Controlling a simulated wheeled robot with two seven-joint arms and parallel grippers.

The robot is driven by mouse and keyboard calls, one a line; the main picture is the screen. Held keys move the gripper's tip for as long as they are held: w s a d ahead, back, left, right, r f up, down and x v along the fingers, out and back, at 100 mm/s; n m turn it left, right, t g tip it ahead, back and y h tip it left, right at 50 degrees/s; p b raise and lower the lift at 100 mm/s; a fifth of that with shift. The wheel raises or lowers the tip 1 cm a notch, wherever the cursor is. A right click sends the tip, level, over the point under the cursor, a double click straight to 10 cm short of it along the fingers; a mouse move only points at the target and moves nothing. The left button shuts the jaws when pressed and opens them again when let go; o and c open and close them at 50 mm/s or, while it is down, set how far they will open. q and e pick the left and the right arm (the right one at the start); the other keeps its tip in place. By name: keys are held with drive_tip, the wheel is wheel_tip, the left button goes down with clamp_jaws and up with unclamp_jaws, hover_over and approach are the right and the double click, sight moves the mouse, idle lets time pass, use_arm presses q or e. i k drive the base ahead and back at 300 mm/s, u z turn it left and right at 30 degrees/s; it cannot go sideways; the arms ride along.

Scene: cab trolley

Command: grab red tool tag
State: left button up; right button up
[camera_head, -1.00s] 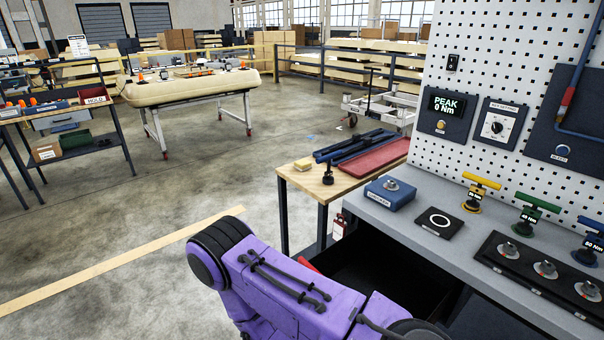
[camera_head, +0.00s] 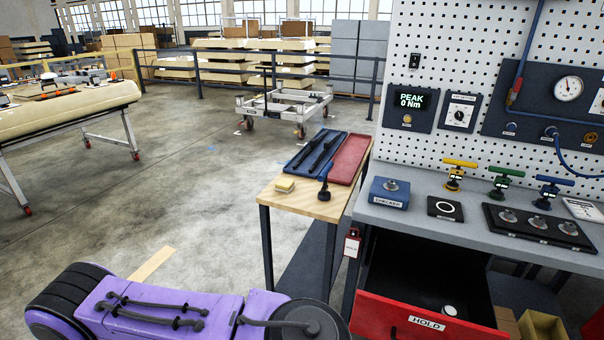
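Neither of my grippers shows, and nothing of mine touches the tag.
A red drawer (camera_head: 425,322) marked HOLD stands open below the bench, with a small round item (camera_head: 450,310) inside. A wooden side table (camera_head: 305,208) holds a blue tray (camera_head: 317,152) and a red tray (camera_head: 350,160). Open floor lies to the left.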

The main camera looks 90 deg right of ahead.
sight(352, 244)
drive_tip(key=z, duration=3.65)
drive_tip(key=i, duration=1)
drive_tip(key=z, duration=0.05)
